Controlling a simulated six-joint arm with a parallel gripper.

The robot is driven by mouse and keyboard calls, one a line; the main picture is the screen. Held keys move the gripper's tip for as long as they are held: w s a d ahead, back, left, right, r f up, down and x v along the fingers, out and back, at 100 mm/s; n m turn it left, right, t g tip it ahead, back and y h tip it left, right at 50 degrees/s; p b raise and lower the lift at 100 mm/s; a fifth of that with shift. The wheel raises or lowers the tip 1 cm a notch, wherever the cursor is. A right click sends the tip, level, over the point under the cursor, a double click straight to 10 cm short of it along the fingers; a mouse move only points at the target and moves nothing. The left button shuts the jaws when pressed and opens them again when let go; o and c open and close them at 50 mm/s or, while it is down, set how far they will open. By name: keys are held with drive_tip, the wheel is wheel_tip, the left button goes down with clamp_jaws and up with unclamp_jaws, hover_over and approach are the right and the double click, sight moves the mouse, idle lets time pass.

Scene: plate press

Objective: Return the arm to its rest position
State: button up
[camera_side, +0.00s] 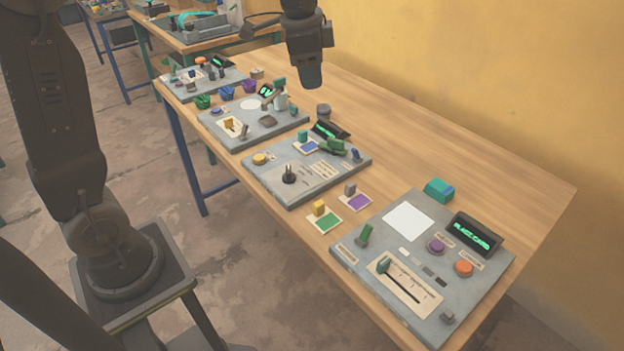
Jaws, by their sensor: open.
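My gripper (312,80) hangs at the top middle of the view, pointing down above the far half of the wooden table. It is open, with nothing visible in it, and it is apart from the panels below. The dark lower arm and base at the left are mine. The nearest grey panel (345,253) lies at the front right with a white square plate (408,220), a lit display (474,234), a purple button (436,245), an orange button (464,268) and a slider (384,265).
More grey panels (262,180) with knobs, levers and displays run back along the table (430,150). A teal block (438,190) sits behind the nearest panel. A yellow wall (500,70) borders the right.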

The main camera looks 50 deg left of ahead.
drive_tip(key=s+d+f+n+t, duration=0.1)
drive_tip(key=s+n, duration=0.3)
drive_tip(key=s, duration=0.7)
drive_tip(key=s+d+f+n+t, duration=0.2)
drive_tip(key=s+d+n, duration=0.1)
drive_tip(key=s, duration=0.7)
drive_tip(key=shift+s+d+f+n, duration=0.25)
drive_tip(key=shift+s+d+n, duration=0.1)
drive_tip(key=shift+d+n, duration=0.1)
